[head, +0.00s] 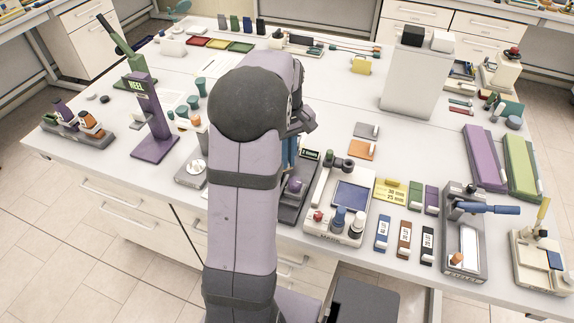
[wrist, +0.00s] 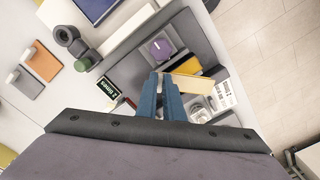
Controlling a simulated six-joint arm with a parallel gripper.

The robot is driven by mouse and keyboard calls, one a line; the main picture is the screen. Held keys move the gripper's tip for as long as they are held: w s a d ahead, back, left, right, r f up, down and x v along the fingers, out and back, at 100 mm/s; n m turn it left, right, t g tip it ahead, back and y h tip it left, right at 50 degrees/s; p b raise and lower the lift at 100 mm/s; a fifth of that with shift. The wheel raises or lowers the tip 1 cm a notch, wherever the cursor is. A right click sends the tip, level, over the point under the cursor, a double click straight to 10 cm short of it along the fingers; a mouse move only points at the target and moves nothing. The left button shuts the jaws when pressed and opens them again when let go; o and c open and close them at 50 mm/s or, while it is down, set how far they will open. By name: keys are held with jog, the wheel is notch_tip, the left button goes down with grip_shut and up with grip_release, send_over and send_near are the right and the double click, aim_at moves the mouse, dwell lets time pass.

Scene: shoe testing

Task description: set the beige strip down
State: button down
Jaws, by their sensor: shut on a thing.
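In the wrist view my gripper (wrist: 163,78) has two blue fingers, close together, shut on the beige strip (wrist: 195,84). The strip sticks out to the right of the fingertips, over a dark grey device (wrist: 196,33). I cannot tell whether the strip touches the device. The device has a purple knob (wrist: 160,47), a yellow part (wrist: 187,64) beside the strip, and a white keypad (wrist: 226,96). In the head view my arm hides the strip and most of the gripper; the device (head: 303,200) shows in part just right of the arm.
A cream instrument with a blue screen (head: 351,196) stands right of the device. A silver round-topped scale (head: 192,173) stands left of my arm. Orange (head: 361,150) and grey (head: 367,130) swatches lie behind. Yellow, green and purple blocks (head: 415,194) stand farther right.

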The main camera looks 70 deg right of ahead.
jog(key=shift+f+p, duration=0.5)
jog(key=shift+f, duration=1.4)
jog(key=shift+f, duration=0.2)
jog(key=c, duration=1.9)
grip_release()
jog(key=shift+r, duration=0.15)
notch_tip(320, 180, up, 12)
jog(key=b, duration=0.2)
jog(key=shift+r, duration=0.1)
